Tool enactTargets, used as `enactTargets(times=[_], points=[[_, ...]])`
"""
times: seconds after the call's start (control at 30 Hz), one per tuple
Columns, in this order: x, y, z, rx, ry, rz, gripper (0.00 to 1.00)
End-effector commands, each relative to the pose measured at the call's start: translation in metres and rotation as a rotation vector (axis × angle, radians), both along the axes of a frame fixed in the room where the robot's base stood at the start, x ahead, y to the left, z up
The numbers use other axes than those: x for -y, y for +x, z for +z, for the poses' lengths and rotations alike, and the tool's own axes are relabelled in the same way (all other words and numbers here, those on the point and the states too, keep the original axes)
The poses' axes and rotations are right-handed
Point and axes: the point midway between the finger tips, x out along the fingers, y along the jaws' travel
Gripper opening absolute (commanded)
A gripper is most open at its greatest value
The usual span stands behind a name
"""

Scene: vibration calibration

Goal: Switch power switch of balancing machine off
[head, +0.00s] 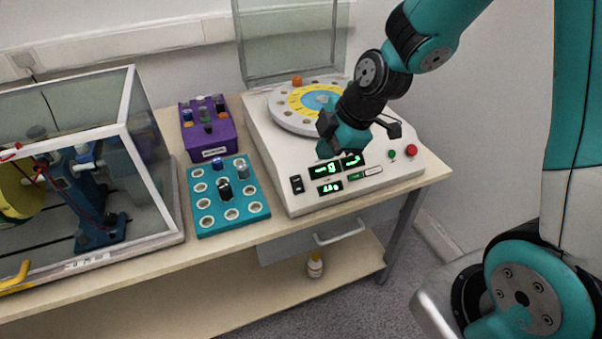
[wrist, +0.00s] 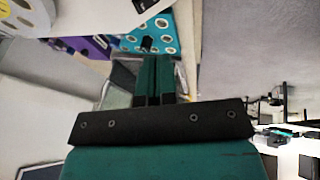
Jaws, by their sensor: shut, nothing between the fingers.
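The balancing machine (head: 278,180) is a white unit on the table with a round disc (head: 290,113) and green lit displays on its sloped front. Its black power switch (head: 297,184) sits at the left of the front panel; its on or off position is too small to tell. A green button and a red button (head: 411,150) are at the right of the panel. My gripper (head: 328,138) is shut and empty, above the panel and to the right of and higher than the switch. In the wrist view, the shut fingers (wrist: 152,80) point toward the teal block.
A teal block with round holes (head: 205,218) and a purple block (head: 203,146) stand left of the machine. A clear-walled case (head: 150,150) fills the table's left side. A drawer handle (head: 340,232) is below the tabletop, and a small bottle (head: 315,265) stands on the lower shelf.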

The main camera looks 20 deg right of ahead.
Motion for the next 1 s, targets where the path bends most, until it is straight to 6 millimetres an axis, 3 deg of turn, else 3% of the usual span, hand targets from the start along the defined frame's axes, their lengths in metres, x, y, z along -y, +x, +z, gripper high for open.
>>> enactTargets(times=[0.5, 0.7, 1.0], points=[[-0.028, 0.030, -0.087, -0.004, -0.001, -0.003, 0.00], [-0.027, 0.051, -0.103, -0.001, 0.000, -0.003, 0.00], [-0.027, 0.057, -0.110, 0.000, 0.000, -0.003, 0.00]])
